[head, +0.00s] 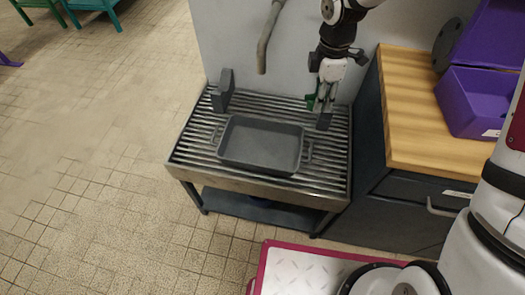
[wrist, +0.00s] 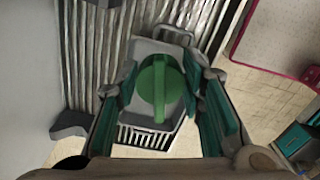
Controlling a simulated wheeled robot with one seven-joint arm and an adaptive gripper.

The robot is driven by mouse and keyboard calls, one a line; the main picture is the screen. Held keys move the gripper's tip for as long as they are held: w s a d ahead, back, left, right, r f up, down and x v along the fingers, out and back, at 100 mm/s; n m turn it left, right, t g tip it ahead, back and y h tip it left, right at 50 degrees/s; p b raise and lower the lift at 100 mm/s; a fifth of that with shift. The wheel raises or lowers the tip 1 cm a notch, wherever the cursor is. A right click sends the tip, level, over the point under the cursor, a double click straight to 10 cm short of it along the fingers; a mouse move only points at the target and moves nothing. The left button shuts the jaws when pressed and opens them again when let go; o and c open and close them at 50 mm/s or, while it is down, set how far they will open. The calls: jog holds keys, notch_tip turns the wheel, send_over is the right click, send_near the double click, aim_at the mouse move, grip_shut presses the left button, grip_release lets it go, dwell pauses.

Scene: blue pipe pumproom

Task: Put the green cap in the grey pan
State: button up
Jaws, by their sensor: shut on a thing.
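The green cap (wrist: 160,86) is round with a raised bar across it. In the wrist view it sits between the fingers of my gripper (wrist: 160,82), which is shut on it. In the head view my gripper (head: 320,108) is over the back right of the slatted stand, and only a little of the green cap (head: 311,102) shows beside the fingers. The grey pan (head: 262,145) is rectangular, with a handle at each end, and lies on the slats to the left and front of my gripper. In the wrist view the pan (wrist: 146,47) is partly hidden behind the cap.
The slatted metal stand (head: 190,152) bears the pan. A dark grey block (head: 222,92) stands at its back left. A grey pipe (head: 268,40) hangs above the back. A wooden counter (head: 415,120) with a purple bin (head: 475,100) stands to the right.

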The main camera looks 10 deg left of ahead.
jog(key=s+a+f+n+b, duration=0.2)
jog(key=a+f+n+b, duration=0.6)
jog(key=f+n+b, duration=0.5)
jog(key=n+b, duration=0.2)
jog(key=b, duration=0.1)
send_near(282, 151)
notch_tip(282, 151, down, 6)
jog(key=shift+d+r, duration=0.1)
jog(key=o, duration=1.1)
jog(key=shift+o, duration=0.2)
notch_tip(282, 151, up, 12)
jog(key=p, duration=0.3)
jog(key=shift+p, duration=0.4)
